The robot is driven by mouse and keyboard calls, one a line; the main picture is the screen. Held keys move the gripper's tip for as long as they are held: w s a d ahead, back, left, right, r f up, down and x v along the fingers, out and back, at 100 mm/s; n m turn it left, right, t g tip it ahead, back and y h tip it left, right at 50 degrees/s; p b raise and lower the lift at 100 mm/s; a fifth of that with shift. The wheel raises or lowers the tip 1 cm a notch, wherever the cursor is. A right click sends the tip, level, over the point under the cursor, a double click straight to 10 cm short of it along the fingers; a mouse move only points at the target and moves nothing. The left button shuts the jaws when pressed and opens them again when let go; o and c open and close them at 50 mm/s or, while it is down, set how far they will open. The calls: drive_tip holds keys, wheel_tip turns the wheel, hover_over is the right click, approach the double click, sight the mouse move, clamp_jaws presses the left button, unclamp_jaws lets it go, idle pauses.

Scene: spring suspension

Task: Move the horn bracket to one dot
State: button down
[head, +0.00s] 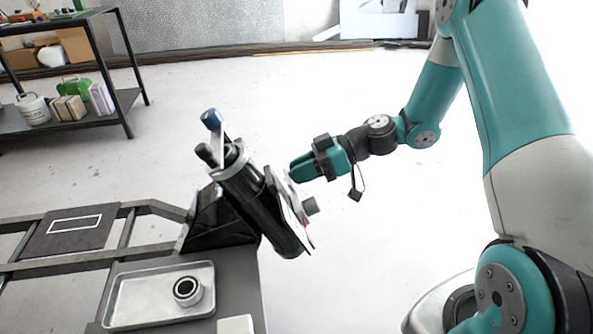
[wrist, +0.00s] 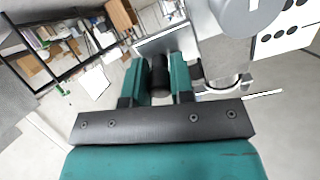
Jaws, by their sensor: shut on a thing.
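My gripper (head: 297,171) reaches from the right to a tilted black cylinder unit (head: 246,190). In the wrist view its teal fingers (wrist: 160,82) are shut on a short black grip (wrist: 160,74). A grey metal plate (wrist: 163,42) lies just beyond the grip; it seems to be part of the horn bracket, but the join is hidden. At the upper right of the wrist view is a white dot card (wrist: 285,35) with rows of black dots, cut off by the frame edge. In the head view the unit's face is mostly edge-on and its dots cannot be read.
A round grey knob (wrist: 247,14) stands right of my fingers. A lever with a blue knob (head: 211,118) rises from the unit. A metal tray (head: 125,300) holding a ring (head: 187,291) lies on the bench. A shelf (head: 90,108) stands at the left. The floor behind is clear.

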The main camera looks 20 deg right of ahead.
drive_tip(key=shift+d+f, duration=0.1)
drive_tip(key=shift+f, duration=0.15)
drive_tip(key=c, duration=1)
unclamp_jaws()
drive_tip(key=shift+r, duration=0.1)
drive_tip(key=v, duration=1.7)
drive_tip(key=shift+d+r, duration=0.1)
drive_tip(key=shift+d, duration=0.1)
drive_tip(key=s+a+r+m+g+h, duration=0.1)
drive_tip(key=a+r+g+h, duration=0.25)
drive_tip(key=a, duration=0.65)
drive_tip(key=s+a+r+m+h, duration=0.25)
drive_tip(key=s+a, duration=0.35)
drive_tip(key=s, duration=0.3)
drive_tip(key=s+a+r+m+h, duration=0.2)
drive_tip(key=s+a+h, duration=0.1)
drive_tip(key=s+a, duration=0.5)
drive_tip(key=shift+t, duration=0.35)
drive_tip(key=r+p, duration=0.4)
drive_tip(key=s+r+p, duration=0.1)
drive_tip(key=r+p, duration=0.3)
drive_tip(key=d+r+p, duration=0.1)
drive_tip(key=r+p, duration=0.3)
drive_tip(key=p, duration=0.1)
drive_tip(key=shift+s+d+r, duration=0.1)
drive_tip(key=shift+s+r, duration=0.1)
drive_tip(key=shift+s, duration=0.05)
